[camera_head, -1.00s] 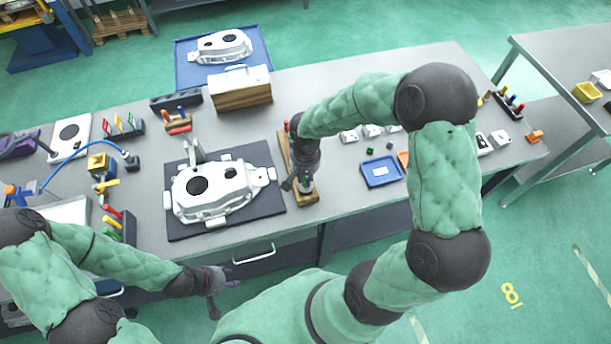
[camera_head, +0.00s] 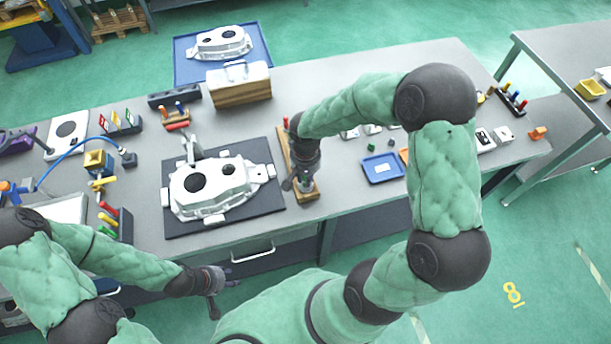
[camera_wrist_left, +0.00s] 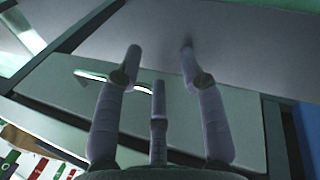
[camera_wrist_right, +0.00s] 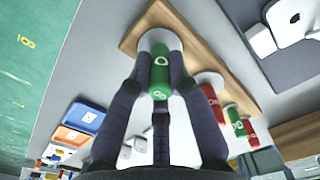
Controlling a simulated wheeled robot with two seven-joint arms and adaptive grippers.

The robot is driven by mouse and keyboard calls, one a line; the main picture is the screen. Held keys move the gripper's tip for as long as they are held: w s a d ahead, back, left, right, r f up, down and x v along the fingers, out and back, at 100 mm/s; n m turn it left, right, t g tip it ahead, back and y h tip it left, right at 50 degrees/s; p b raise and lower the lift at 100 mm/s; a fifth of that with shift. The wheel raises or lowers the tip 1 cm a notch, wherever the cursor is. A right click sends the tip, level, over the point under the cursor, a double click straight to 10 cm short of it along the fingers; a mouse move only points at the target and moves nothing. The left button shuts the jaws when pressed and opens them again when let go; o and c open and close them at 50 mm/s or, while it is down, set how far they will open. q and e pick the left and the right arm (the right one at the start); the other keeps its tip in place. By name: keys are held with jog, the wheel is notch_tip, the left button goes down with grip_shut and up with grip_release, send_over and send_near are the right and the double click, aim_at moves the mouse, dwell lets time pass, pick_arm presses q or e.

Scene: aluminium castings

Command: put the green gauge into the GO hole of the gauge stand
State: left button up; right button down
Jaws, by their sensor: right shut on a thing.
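The green gauge (camera_wrist_right: 160,78), with white lettering, is between the fingers of my right gripper (camera_wrist_right: 158,85), which is shut on it. Its far end meets a pale round disc on the wooden gauge stand (camera_wrist_right: 197,52); I cannot tell how deep it sits in a hole. In the head view my right gripper (camera_head: 304,184) is over the front end of the gauge stand (camera_head: 311,195). A red gauge (camera_wrist_right: 209,97) and a green-and-red gauge (camera_wrist_right: 236,122) stand farther along the board. My left gripper (camera_head: 222,280) is open and empty in front of the table, as the left wrist view (camera_wrist_left: 160,60) shows.
A white casting (camera_head: 212,187) lies on a dark mat (camera_head: 262,155) left of the stand. A blue tray (camera_head: 382,168) is to the right. A wooden block with a white top (camera_head: 240,92) stands behind. Bare tabletop (camera_head: 345,195) lies between stand and tray.

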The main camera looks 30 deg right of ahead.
jog(key=c, duration=1.1)
grip_release()
notch_tip(320, 180, up, 12)
jog(key=shift+r, duration=0.1)
